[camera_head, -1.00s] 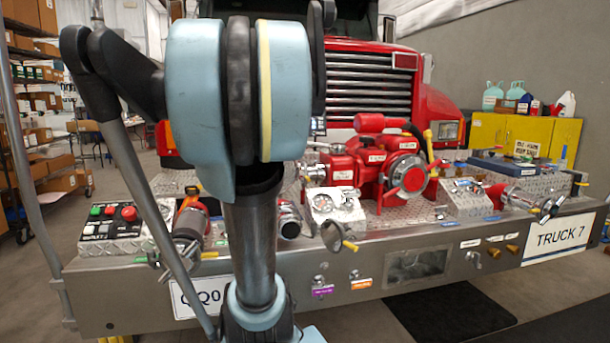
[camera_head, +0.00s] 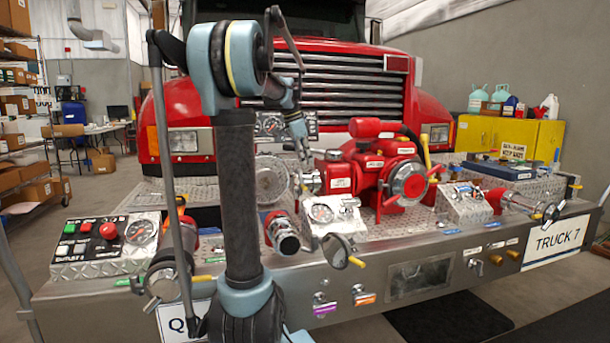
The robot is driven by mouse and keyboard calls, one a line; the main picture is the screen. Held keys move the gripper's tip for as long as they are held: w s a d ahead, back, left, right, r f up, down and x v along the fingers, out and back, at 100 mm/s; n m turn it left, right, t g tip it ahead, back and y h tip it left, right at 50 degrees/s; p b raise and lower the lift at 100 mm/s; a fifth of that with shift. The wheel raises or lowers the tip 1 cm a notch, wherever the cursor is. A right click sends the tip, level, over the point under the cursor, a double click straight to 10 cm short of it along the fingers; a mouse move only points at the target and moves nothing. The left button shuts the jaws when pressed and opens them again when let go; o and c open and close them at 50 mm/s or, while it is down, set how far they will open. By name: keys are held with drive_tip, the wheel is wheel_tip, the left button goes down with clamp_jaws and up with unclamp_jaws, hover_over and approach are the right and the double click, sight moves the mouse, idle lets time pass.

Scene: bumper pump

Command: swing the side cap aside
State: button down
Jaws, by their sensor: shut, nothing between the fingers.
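My gripper (camera_head: 303,149) is small in view at the end of my raised arm, above the bumper deck and left of the red pump (camera_head: 378,172). Its fingers look shut and hold nothing. A round metal cap with a yellow handle (camera_head: 336,251) sits at the front edge, to the right of an open-looking outlet (camera_head: 283,236). Another cap (camera_head: 550,213) is at the outer end of the right outlet (camera_head: 515,202). I cannot tell which cap is the side cap.
A control box with red and green buttons (camera_head: 98,244) is at the left of the bumper (camera_head: 415,283). Gauge panels (camera_head: 333,213) stand on the deck. The red truck (camera_head: 436,108) rises behind. Yellow cabinets (camera_head: 490,133) stand at the right back.

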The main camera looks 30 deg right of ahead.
sight(301, 183)
drive_tip(key=x, duration=0.9)
drive_tip(key=shift+a+f, duration=0.15)
drive_tip(key=shift+f, duration=0.05)
